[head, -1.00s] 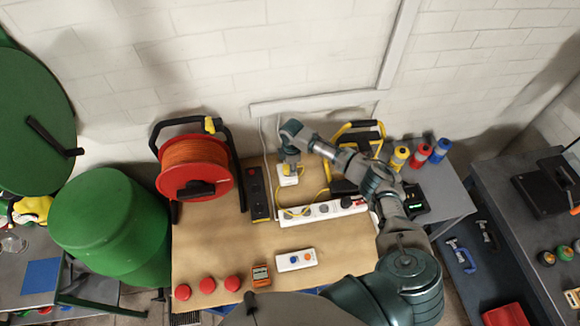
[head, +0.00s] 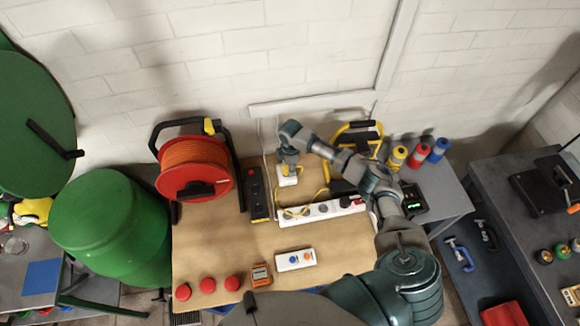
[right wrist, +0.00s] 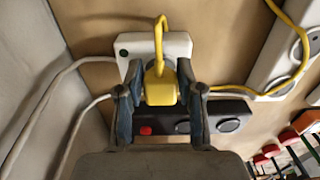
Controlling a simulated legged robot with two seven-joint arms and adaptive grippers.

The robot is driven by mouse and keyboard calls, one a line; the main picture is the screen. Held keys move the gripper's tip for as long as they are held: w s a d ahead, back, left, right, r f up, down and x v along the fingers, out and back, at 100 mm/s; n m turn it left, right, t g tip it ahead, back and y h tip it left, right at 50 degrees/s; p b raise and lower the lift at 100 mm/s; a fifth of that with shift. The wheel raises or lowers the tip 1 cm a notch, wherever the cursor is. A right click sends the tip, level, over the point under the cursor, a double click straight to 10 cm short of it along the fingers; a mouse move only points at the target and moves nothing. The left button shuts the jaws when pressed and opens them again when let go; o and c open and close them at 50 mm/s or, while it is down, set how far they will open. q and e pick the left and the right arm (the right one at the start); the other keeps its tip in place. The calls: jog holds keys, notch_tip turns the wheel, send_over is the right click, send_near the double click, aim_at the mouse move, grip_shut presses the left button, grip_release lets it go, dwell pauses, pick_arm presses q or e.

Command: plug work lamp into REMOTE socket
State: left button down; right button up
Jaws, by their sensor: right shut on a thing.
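My right gripper (head: 288,168) is shut on the yellow plug (right wrist: 161,88) of a yellow cord. In the right wrist view the plug lies between the fingertips (right wrist: 161,100), over the front of a white single socket box (right wrist: 135,44). That box also shows under the gripper in the head view (head: 287,181). The plug hides the socket face, so I cannot tell whether its pins are in. The work lamp (head: 362,130), with a yellow frame, stands at the back, partly behind my right arm. My left gripper is not in view.
A white power strip (head: 335,209) lies in front, and a black strip (head: 257,196) to the left. A red-orange cable reel (head: 193,168) stands at the left. A white remote (head: 295,259), an orange meter (head: 260,275) and red knobs (head: 207,285) lie near the front edge.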

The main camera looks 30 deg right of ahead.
jog(key=shift+f, duration=0.5)
jog(key=o, duration=1.1)
jog(key=shift+o, duration=0.2)
notch_tip(320, 180, up, 12)
jog(key=shift+f, duration=0.1)
